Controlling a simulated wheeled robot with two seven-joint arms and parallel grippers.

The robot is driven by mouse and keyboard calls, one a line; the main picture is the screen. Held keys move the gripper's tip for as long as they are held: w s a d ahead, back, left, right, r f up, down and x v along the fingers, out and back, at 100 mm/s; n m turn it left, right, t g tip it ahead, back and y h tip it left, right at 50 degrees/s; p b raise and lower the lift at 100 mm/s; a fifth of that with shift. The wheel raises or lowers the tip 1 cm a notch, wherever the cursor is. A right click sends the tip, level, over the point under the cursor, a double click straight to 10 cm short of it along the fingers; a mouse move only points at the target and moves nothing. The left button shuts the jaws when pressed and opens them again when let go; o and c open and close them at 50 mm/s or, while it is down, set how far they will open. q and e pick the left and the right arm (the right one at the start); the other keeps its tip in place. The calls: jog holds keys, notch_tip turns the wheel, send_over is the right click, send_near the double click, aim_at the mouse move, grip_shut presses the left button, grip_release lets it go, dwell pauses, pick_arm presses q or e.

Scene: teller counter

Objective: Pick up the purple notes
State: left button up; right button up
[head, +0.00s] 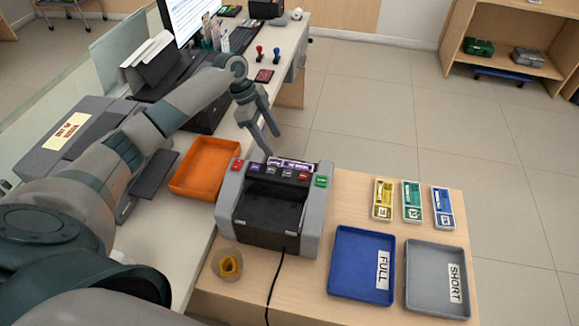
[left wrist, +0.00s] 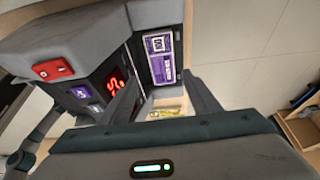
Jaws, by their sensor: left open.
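The purple notes (head: 291,165) lie at the back top of the grey note-counting machine (head: 247,222), behind its row of buttons. In the left wrist view the purple notes (left wrist: 160,56) show as a purple and white face beside the red lit display. My left gripper (head: 271,142) is open and empty, pointing down just behind the machine, close to the notes and to their left. In the left wrist view its two fingers (left wrist: 165,95) are spread, with the notes just beyond them. My right gripper is in neither view.
An orange tray (head: 205,166) lies left of the machine. Yellow, teal and blue note trays (head: 412,201) stand to the right, behind a blue FULL tray (head: 361,262) and a grey SHORT tray (head: 437,278). A cup of rubber bands (head: 228,265) and a cable lie in front.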

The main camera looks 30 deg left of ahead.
pick_arm(q)
jog(key=p, duration=0.2)
send_near(286, 163)
jog(key=shift+s+d+f, duration=0.3)
jog(key=shift+d+f, duration=0.15)
jog(key=shift+d, duration=0.1)
jog(key=shift+s+d+f, duration=0.35)
jog(key=shift+d+f, duration=0.05)
jog(key=shift+d, duration=0.15)
jog(key=shift+d+f, duration=0.15)
jog(key=shift+f, duration=0.4)
jog(key=shift+w+d+f+p, duration=0.2)
jog(key=shift+d+f+p, duration=0.2)
jog(key=shift+f+p, duration=0.25)
jog(key=p+x, duration=0.1)
jog(key=x, duration=0.1)
jog(key=shift+w+d+f, duration=0.15)
jog(key=shift+d+f, duration=0.05)
jog(key=shift+f, duration=0.6)
jog(key=c, duration=1)
